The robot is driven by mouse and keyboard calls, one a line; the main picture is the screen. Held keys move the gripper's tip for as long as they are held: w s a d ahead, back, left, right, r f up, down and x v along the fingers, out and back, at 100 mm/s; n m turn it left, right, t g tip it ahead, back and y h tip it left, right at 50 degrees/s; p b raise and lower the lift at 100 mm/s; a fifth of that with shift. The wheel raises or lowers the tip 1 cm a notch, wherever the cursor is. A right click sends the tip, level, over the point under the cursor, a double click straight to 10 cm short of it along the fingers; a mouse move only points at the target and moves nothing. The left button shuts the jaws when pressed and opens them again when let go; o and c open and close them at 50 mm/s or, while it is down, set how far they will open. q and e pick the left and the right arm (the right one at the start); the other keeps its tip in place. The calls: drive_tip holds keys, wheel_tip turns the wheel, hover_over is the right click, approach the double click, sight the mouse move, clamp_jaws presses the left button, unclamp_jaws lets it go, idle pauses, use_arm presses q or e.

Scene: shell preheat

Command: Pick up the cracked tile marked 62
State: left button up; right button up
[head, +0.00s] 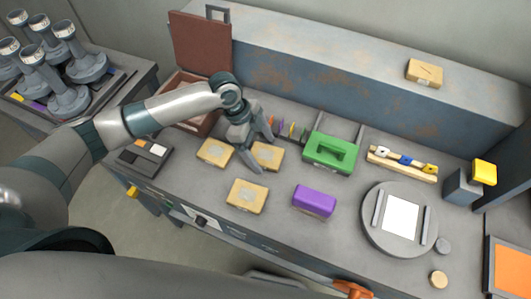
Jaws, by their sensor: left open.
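Three tan tiles lie flat on the grey bench: a left one (213,152), a middle one (269,157) and a front one (247,196). A further tan tile (424,73) with a dark line on its face lies on the raised ledge at the back right. Marks on the tiles are too small to read, so I cannot tell which is 62. My left gripper (261,153) is open, its fingers pointing down at the middle tile and partly hiding it. I cannot tell whether they touch it.
A green box with a handle (331,152), a purple block (314,201) and a round grey plate (376,232) stand to the right. An open brown case (201,50) stands behind my left arm. The raised ledge (310,85) bounds the back.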

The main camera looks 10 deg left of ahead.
use_arm(q)
drive_tip(key=shift+d+f, duration=0.15)
drive_tip(key=shift+f, duration=0.15)
drive_tip(key=shift+f, duration=0.15)
idle(0.6)
drive_tip(key=c, duration=1.4)
